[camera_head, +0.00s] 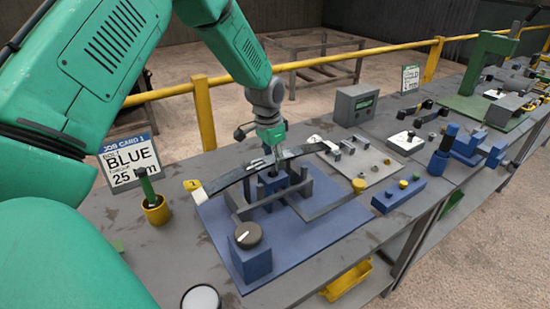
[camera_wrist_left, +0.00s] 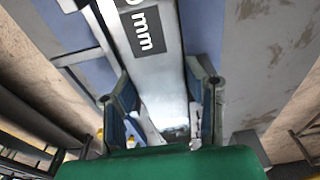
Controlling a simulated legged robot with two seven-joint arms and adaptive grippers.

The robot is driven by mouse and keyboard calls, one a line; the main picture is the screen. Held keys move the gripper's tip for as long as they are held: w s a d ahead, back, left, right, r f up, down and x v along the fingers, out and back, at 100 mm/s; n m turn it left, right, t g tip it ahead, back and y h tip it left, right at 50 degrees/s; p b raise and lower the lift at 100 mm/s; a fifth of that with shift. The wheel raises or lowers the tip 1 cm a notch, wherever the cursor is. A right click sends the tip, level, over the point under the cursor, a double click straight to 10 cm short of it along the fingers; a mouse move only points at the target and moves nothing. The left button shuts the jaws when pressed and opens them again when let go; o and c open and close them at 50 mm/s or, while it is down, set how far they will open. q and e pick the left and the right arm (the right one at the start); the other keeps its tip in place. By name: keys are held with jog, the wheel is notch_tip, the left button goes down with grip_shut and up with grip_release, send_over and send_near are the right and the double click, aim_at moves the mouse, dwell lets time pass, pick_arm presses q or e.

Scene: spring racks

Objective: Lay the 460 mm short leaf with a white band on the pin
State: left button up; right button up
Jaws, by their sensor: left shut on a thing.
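My left gripper (camera_head: 270,160) points down over the middle of a long, dark, slightly arched leaf (camera_head: 235,175), shut on it. The leaf spans crosswise above the blue fixture (camera_head: 280,188), with pale ends to the left and right. In the left wrist view, the leaf (camera_wrist_left: 150,70) runs between the two fingers of my left gripper (camera_wrist_left: 165,105), and part of a label ending in "mm" shows on it. The pin is hidden or too small to make out, so I cannot tell whether the leaf touches it. My right gripper is not in view.
The fixture stands on a blue mat (camera_head: 315,240) with a blue knob box (camera_head: 250,255) at its front. A job card (camera_head: 130,162) and yellow cup (camera_head: 156,210) stand left. A pale plate with small parts (camera_head: 370,165) and a blue block (camera_head: 398,195) lie right.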

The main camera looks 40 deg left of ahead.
pick_arm(q)
jog(key=shift+r, duration=0.1)
jog(key=shift+d+r, duration=0.1)
jog(key=shift+d, duration=0.1)
jog(key=shift+w+a, duration=0.1)
jog(key=shift+a, duration=0.1)
dwell(0.6)
jog(key=shift+p, duration=0.55)
jog(key=shift+d+f+b, duration=0.1)
jog(key=shift+f+b, duration=0.65)
jog(key=shift+f, duration=0.95)
dwell(0.6)
jog(key=o, duration=1.4)
jog(key=shift+c, duration=0.2)
jog(key=o, duration=0.5)
jog(key=shift+f, duration=0.15)
